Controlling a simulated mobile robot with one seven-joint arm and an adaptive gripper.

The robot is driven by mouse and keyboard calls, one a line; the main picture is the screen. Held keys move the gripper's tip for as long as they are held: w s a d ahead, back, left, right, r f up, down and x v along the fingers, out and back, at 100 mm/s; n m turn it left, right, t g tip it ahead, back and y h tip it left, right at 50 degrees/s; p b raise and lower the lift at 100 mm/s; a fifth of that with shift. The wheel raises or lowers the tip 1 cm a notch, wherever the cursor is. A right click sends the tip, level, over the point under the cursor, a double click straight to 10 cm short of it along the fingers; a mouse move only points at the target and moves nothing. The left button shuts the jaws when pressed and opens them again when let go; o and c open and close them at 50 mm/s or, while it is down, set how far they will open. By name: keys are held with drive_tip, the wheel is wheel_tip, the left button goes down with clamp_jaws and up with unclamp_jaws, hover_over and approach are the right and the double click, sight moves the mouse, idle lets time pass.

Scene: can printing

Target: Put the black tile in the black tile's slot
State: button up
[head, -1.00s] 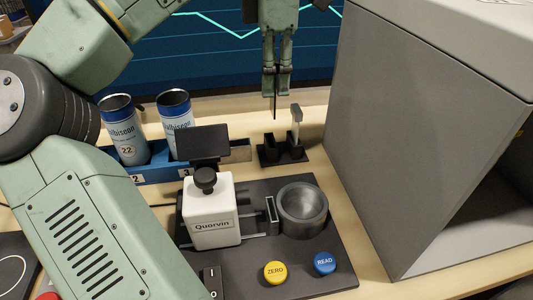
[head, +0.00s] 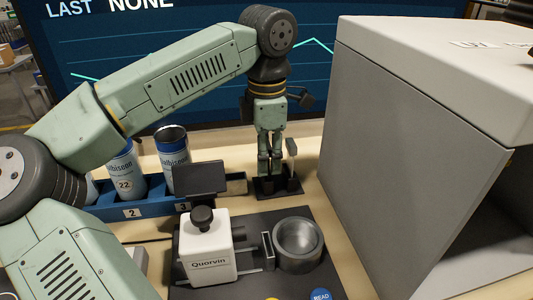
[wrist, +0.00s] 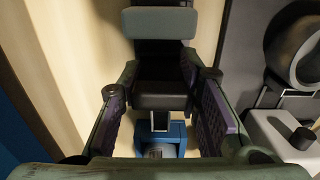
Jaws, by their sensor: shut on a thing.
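My gripper (head: 270,170) points down at the small black holder (head: 268,194) behind the metal cup. In the wrist view, its two purple-padded fingers (wrist: 160,112) are shut on a black tile (wrist: 160,95), which spans the gap between them. In the head view, the fingers hide most of the tile. Its lower end is at the holder, but I cannot tell how deep it sits in a slot. A pale tile (head: 291,148) stands upright in the holder, just right of my gripper.
The blue rack (head: 115,211) with printed cans (head: 173,160) is at left. A large grey box (head: 400,150) rises close at right. A dark screen (head: 330,90) is behind.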

drive_tip(key=shift+f, duration=0.2)
drive_tip(key=o, duration=1.1)
drive_tip(key=shift+r, duration=0.1)
wheel_tip(320, 180, up, 12)
drive_tip(key=shift+s+r+b, duration=0.15)
drive_tip(key=shift+b, duration=0.2)
